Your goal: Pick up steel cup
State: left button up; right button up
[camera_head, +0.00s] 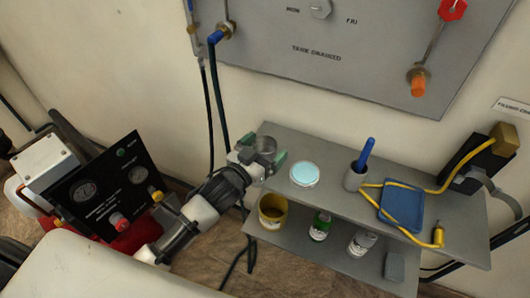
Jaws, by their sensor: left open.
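A small steel cup (265,145) stands at the left end of the upper grey shelf. My left gripper (262,158) reaches in from the lower left. Its jaws are open, with a green-tipped finger on each side of the cup. The gripper partly hides the cup's lower part, and I cannot tell whether the fingers touch it. My right gripper is not in view.
The upper shelf (322,197) also holds a light-blue-topped round container (304,174), a grey holder (355,178) with a blue pen, and a blue tray (400,206) with a yellow cable. Several containers stand on the lower shelf. A black gauge panel (95,190) stands left.

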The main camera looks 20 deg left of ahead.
pick_arm(q)
jog(key=c, duration=1)
jog(key=shift+r, duration=0.1)
